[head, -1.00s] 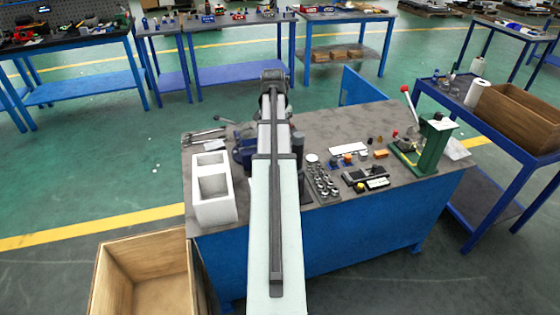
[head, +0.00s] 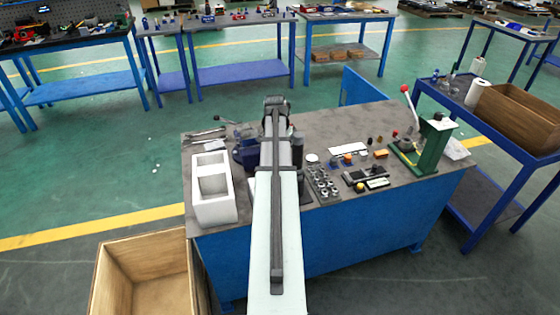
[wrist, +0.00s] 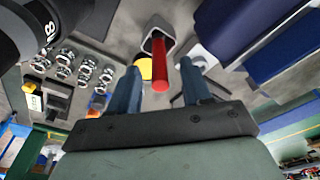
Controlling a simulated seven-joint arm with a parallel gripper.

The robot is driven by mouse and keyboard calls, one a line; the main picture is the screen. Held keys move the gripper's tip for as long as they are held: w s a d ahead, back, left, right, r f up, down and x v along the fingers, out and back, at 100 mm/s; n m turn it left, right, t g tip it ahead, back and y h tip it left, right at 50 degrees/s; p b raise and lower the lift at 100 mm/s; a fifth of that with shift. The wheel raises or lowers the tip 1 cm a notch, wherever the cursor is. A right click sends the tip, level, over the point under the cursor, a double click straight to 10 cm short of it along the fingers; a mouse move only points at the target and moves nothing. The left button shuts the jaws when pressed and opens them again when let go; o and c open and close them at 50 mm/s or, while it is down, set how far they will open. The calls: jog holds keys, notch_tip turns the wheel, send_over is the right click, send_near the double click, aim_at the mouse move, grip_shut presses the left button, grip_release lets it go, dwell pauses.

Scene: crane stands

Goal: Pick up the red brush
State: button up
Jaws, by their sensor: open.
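A red rod-like thing (wrist: 160,75), which looks like the red brush, shows in the wrist view. It lies in line with the gap between the fingers of my gripper (wrist: 161,67). My gripper is open; I cannot tell how far beyond the fingertips the red thing is. Its far end meets a grey piece with a dark opening (wrist: 157,33), and a round yellow thing (wrist: 146,68) shows beside it. In the head view my arm hides the red thing and my gripper.
A blue vise (head: 244,152) and a white block with openings (head: 213,190) stand left of my arm. A dark cylinder (wrist: 35,28) is close by in the wrist view. A socket tray (head: 322,182) and green press (head: 436,145) are to the right. The table's back (head: 345,120) is clear.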

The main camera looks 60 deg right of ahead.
jog(key=shift+d+f, duration=0.15)
jog(key=shift+f, duration=0.6)
jog(key=shift+d+f, duration=0.1)
jog(key=shift+f, duration=0.65)
grip_shut()
